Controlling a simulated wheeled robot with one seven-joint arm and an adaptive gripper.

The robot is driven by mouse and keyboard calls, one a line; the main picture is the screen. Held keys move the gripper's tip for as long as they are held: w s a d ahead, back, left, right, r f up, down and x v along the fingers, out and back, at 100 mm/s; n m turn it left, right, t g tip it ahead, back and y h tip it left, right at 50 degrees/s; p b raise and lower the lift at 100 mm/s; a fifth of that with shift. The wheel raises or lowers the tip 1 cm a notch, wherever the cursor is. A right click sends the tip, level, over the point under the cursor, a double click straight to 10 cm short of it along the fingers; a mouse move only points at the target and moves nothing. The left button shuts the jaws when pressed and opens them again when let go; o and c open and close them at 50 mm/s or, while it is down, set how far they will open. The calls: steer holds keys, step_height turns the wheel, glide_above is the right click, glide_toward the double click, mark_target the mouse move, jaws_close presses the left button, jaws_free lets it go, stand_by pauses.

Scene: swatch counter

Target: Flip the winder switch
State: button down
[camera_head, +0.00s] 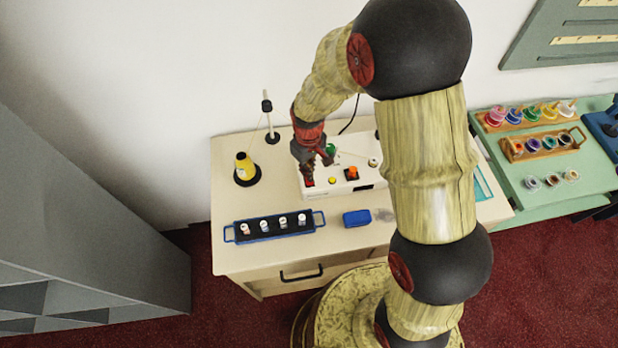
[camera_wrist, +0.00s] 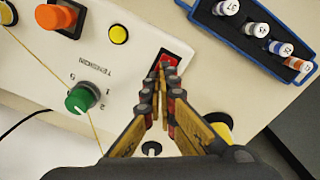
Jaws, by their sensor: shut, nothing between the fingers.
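The winder is a white box (camera_head: 320,191) on the pale counter. Its red rocker switch (camera_wrist: 175,57) sits in a dark frame at the panel's end, near the blue tray. My gripper (camera_wrist: 164,70) is shut and empty, its fingertips right at the switch and covering part of it. Whether they touch it or hover just above, I cannot tell. In the head view my gripper (camera_head: 308,180) points down over the left front corner of the box, with a bit of red at the tips. Which way the rocker is tilted is unclear.
The panel also has a green knob (camera_wrist: 81,97), an orange button (camera_wrist: 61,17) and a yellow button (camera_wrist: 118,34). A blue tray of spools (camera_head: 275,229) and a blue block (camera_head: 357,218) lie in front. A yellow thread cone (camera_head: 244,166) stands left.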

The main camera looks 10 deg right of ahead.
steer(key=shift+r+p, duration=2.3)
steer(key=shift+r, duration=1.15)
steer(key=s+d+r+m+t+b, duration=0.2)
steer(key=s+d+r+b, duration=0.3)
steer(key=s+r, duration=0.3)
steer(key=s+d+r+m+t+b, duration=0.3)
steer(key=s+d+r+m+b, duration=0.1)
steer(key=s+r, duration=0.5)
steer(key=shift+s+d+r+t+b, duration=0.3)
steer(key=shift+s+d+b, duration=0.15)
steer(key=shift+s+b, duration=0.8)
